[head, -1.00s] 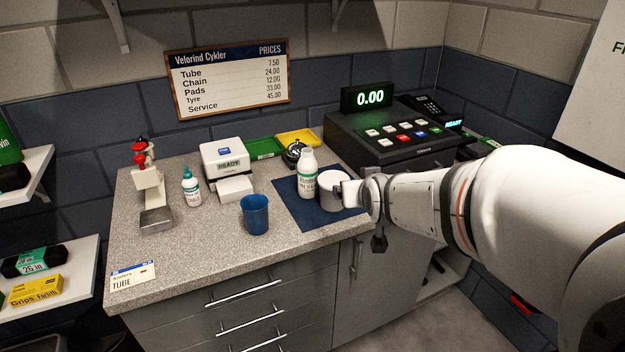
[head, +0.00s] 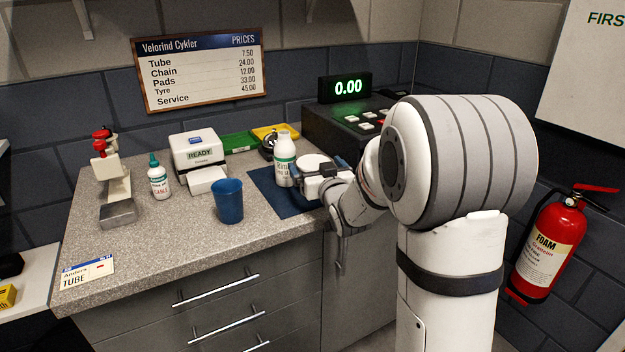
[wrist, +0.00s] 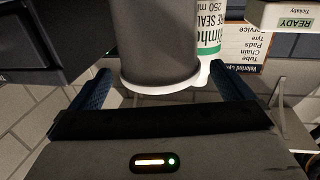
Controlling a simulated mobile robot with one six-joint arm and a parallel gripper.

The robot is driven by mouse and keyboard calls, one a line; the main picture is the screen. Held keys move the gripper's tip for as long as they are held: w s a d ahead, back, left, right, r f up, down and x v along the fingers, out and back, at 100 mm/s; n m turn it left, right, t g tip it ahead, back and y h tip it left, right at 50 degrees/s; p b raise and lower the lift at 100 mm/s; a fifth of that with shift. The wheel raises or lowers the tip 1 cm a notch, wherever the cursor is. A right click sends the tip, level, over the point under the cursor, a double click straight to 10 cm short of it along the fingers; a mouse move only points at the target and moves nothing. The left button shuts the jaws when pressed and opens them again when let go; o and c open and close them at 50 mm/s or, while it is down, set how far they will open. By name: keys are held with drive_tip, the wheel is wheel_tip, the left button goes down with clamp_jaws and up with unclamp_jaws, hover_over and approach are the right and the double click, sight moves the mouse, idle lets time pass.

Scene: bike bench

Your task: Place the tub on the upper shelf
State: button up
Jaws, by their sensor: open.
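The tub, a grey-white round pot with a pale rim (head: 313,162), stands on the blue mat (head: 264,183) at the right of the counter, beside a white bottle with a green label (head: 285,160). My gripper (head: 322,172) is open at the tub's near right side. In the wrist view the tub (wrist: 158,45) is between the two blue fingers of my gripper (wrist: 165,85), with a gap visible on each side. The label of the bottle (wrist: 209,30) shows behind it. The upper shelf on the left is almost wholly out of the head view.
A blue cup (head: 228,201) stands left of the mat, with a label printer (head: 197,152) and a glue bottle (head: 158,180) behind. The cash register (head: 340,130) is behind the tub. A lower shelf (head: 38,285) shows at far left.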

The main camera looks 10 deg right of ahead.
drive_tip(key=shift+w+a, duration=0.2)
drive_tip(key=shift+w, duration=1.05)
drive_tip(key=c, duration=1.3)
